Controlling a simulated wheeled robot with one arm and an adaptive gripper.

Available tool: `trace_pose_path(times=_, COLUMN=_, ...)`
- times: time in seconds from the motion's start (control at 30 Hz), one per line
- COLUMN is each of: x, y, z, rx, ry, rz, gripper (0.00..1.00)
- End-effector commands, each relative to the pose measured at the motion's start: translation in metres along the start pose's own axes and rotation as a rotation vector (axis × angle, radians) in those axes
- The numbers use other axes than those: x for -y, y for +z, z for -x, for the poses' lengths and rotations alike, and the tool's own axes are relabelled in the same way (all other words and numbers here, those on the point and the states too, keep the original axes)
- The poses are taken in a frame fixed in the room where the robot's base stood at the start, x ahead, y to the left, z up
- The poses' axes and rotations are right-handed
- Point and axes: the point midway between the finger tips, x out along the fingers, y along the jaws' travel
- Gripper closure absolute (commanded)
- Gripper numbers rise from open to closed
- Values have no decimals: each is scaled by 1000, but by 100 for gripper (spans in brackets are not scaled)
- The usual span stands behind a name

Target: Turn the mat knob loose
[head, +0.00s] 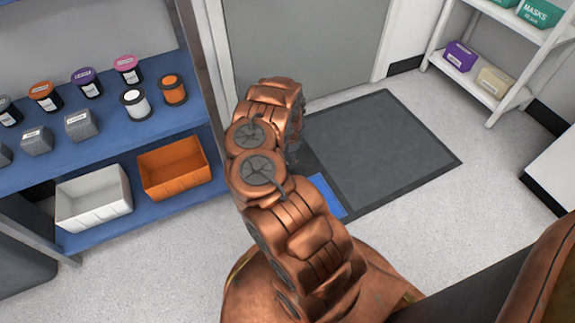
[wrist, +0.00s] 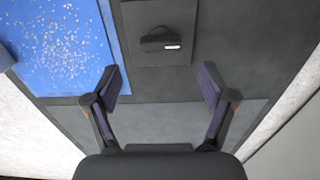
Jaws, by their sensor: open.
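The dark grey floor mat (head: 395,145) lies in front of a grey door in the head view. My gripper (wrist: 162,82) is open and empty. Its two fingers are apart, and the knob appears above and between them in the picture, not touched. In the head view my arm hides the knob and most of the gripper.
A blue speckled sheet (wrist: 62,45) lies left of the plate; a blue patch also shows beside my arm (head: 327,196). A blue shelf (head: 135,106) with jars, an orange bin (head: 173,168) and a white bin (head: 93,198) stands left. A white rack (head: 500,104) stands right.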

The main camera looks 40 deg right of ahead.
Motion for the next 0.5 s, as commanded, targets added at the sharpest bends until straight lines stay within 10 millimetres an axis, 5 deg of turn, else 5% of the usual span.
trace_pose_path(times=0.2, x=0, y=3, z=-37, rx=1, ry=2, rz=6, gripper=17)
trace_pose_path(times=0.5, x=0, y=2, z=-59, rx=1, ry=1, rz=5, gripper=17)
